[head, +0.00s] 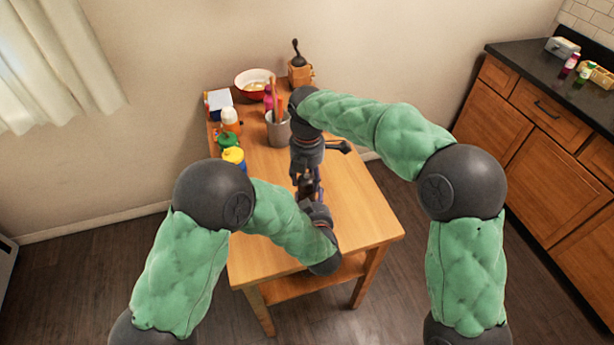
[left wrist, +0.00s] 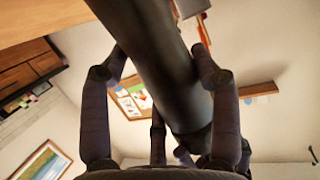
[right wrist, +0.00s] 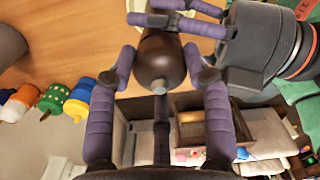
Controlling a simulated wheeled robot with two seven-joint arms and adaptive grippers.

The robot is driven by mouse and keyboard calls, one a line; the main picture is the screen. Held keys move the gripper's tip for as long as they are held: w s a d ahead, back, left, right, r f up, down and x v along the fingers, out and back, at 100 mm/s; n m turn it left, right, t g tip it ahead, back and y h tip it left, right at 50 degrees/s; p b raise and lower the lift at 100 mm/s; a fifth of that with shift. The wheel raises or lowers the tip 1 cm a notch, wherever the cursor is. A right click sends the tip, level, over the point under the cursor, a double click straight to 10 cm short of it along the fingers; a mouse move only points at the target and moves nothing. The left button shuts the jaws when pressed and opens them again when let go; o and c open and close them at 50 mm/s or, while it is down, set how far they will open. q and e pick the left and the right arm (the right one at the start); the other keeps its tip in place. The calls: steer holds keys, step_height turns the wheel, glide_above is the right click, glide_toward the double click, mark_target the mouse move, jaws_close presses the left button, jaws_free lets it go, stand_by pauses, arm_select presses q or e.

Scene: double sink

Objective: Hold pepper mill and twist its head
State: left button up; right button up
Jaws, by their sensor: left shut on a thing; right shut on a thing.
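The dark pepper mill (head: 306,187) is above the near part of the wooden table, largely hidden by my grippers in the head view. My left gripper (head: 316,207) is shut on its body; in the left wrist view the dark body (left wrist: 160,65) passes between the fingers. My right gripper (head: 306,165) is shut on its head from above. In the right wrist view the rounded brown head (right wrist: 161,62), with a small silver knob, sits between the purple fingers. The left gripper's fingers (right wrist: 180,18) show just beyond it. Whether the mill's base touches the table is hidden.
The wooden table (head: 360,215) is bare at its near right. A dark counter (head: 550,85) is at the right.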

arm_select(q)
steer(key=shift+f, duration=0.1)
arm_select(e)
steer(key=m, duration=0.4)
steer(key=shift+m, duration=0.4)
steer(key=m, duration=1.4)
steer(key=shift+f, duration=0.1)
steer(key=m, duration=1)
steer(key=shift+h, duration=0.3)
steer(key=m, duration=0.9)
steer(key=shift+m, duration=0.3)
